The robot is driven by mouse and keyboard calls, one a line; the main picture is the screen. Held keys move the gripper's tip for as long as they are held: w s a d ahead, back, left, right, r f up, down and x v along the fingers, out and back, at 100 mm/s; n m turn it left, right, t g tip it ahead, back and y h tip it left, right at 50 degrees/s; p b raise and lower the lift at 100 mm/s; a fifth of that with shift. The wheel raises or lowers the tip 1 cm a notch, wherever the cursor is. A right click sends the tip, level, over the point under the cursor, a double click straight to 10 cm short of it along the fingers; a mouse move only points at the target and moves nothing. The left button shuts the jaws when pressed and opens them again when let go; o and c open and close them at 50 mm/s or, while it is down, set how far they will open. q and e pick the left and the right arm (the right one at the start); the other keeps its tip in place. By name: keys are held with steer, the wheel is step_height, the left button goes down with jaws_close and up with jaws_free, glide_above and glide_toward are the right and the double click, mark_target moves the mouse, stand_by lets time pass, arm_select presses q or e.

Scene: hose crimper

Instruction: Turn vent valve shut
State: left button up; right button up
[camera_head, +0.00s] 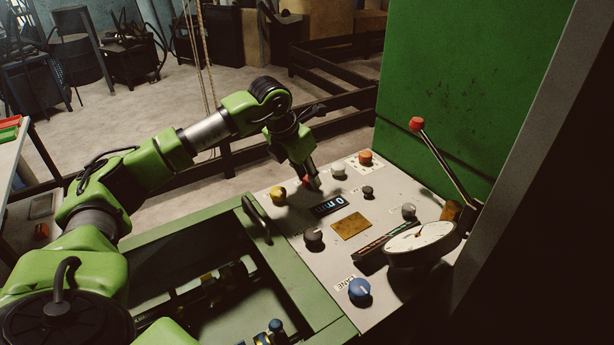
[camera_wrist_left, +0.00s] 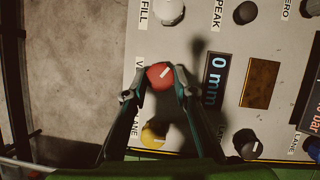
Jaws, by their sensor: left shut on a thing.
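A red knob (camera_wrist_left: 160,76) with a white pointer line sits near the left edge of the control panel in the left wrist view. Its pointer slants to the upper right, and a partly hidden label beside it begins with V. My left gripper (camera_wrist_left: 161,86) is shut on the red knob, with one finger on each side. In the head view my left gripper (camera_head: 312,184) reaches down onto the panel, and the red knob (camera_head: 306,180) is mostly hidden by its fingers. My right gripper does not show.
The pale panel (camera_head: 290,215) also bears a yellow knob (camera_head: 278,195), a display reading 0 mm (camera_head: 329,205), a blue knob (camera_head: 359,290), a round gauge (camera_head: 420,238) and a red-tipped lever (camera_head: 440,155). A handle (camera_head: 257,218) stands near its left edge.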

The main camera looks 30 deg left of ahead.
arm_select(q)
steer(key=n+y, duration=0.1)
steer(key=n, duration=0.1)
steer(key=n+b, duration=0.1)
steer(key=n, duration=0.1)
steer(key=shift+d+y, duration=0.2)
steer(key=shift+y, duration=0.2)
steer(key=shift+n+y, duration=0.5)
steer(key=shift+n, duration=0.9)
steer(key=o, duration=1.1)
steer(key=v, duration=1.2)
steer(key=shift+w, duration=0.2)
